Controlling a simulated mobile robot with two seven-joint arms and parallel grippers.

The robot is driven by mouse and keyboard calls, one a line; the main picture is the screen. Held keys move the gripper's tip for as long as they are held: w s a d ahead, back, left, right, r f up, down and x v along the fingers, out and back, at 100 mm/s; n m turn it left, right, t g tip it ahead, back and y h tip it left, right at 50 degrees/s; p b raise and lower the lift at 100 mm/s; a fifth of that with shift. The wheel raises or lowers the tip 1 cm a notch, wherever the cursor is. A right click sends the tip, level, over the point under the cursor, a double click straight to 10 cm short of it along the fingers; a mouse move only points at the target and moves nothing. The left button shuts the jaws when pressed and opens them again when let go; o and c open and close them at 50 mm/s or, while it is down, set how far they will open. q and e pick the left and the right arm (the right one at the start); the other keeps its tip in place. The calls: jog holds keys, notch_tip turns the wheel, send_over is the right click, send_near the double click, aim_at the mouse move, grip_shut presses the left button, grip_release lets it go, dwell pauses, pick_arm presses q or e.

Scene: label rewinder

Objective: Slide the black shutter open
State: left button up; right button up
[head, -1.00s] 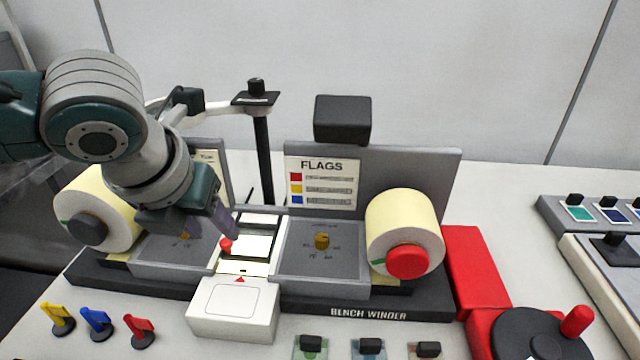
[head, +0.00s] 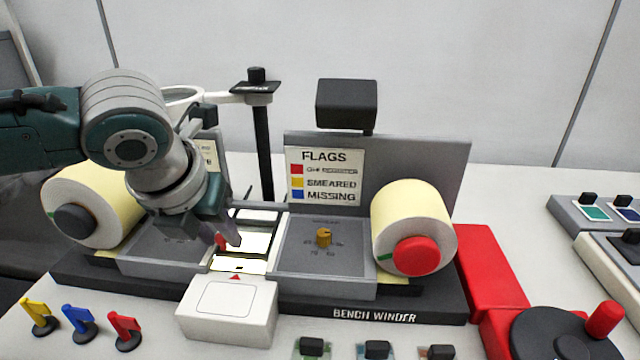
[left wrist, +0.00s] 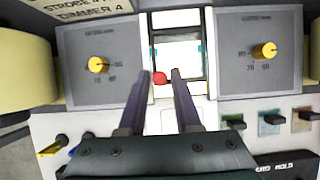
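A lit white window (head: 256,243), also in the left wrist view (left wrist: 180,52), lies between two grey dial panels of the bench winder. Dark bars cross and edge it; I cannot tell which dark part is the black shutter. A red knob (head: 220,242) stands at the window's left side. My left gripper (head: 229,241) reaches down over it from the left. In the left wrist view the two fingers (left wrist: 162,76) are apart, with the red knob (left wrist: 160,78) between their tips. A gap shows on the knob's right side. My right gripper is not in view.
A white box (head: 228,308) stands in front of the window. Label rolls (head: 92,205) (head: 412,228) flank the panels. Yellow, blue and red flags (head: 124,328) stand front left. A red-handled crank (head: 560,338) is front right. A black post (head: 263,140) rises behind.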

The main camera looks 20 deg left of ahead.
pick_arm(q)
jog(key=c, duration=0.4)
jog(key=shift+o, duration=0.2)
jog(key=shift+s+p, duration=0.45)
jog(key=shift+p, duration=0.1)
jog(key=shift+s+d+p, duration=0.2)
jog(key=shift+s+p, duration=0.45)
jog(key=shift+s, duration=0.1)
jog(key=shift+s+d+p, duration=0.2)
jog(key=shift+s+p, duration=0.45)
jog(key=shift+s, duration=0.05)
jog(key=shift+s+d+p, duration=0.2)
jog(key=shift+s+p, duration=0.5)
jog(key=shift+s, duration=0.15)
jog(key=shift+s+d+p, duration=0.25)
jog(key=shift+s+p, duration=0.4)
jog(key=shift+s, duration=0.25)
jog(key=shift+s+d+p, duration=0.2)
jog(key=shift+s+p, duration=0.5)
jog(key=shift+s, duration=0.15)
jog(key=o, duration=0.8)
notch_tip(320, 180, up, 7)
jog(key=p, duration=0.8)
